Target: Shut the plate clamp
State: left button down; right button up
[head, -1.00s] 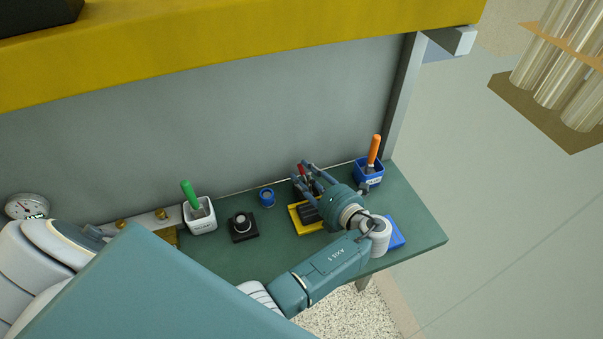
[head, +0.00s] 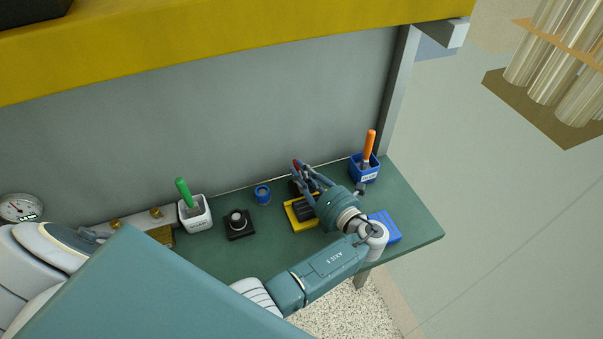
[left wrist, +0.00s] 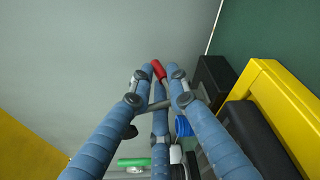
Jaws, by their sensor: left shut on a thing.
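The plate clamp has a red handle (head: 295,163), which also shows in the left wrist view (left wrist: 159,69), and a black block (left wrist: 215,77) beside it. A grey bar runs from the block toward the fingers. My left gripper (head: 304,167) is shut on the red handle, with its fingers around it; the handle's end sticks out past the fingertips. The yellow fixture (head: 293,222) with a dark plate (head: 304,208) lies beside the clamp, partly hidden by my gripper in the head view. The clamp's lower part is mostly hidden there. My right gripper is not in view.
On the green bench (head: 417,222) stand a blue cup (head: 362,174) with an orange-handled tool, a white cup (head: 195,217) with a green-handled tool, a blue ring (head: 263,194) and a black block with a knob (head: 239,224). A grey wall rises behind.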

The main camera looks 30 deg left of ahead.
pick_arm(q)
jog(key=c, duration=1.7)
grip_release()
jog(key=shift+w, duration=0.1)
jog(key=shift+c, duration=0.2)
jog(key=shift+a+f, duration=0.1)
notch_tip(320, 180, up, 10)
jog(key=shift+w, duration=0.1)
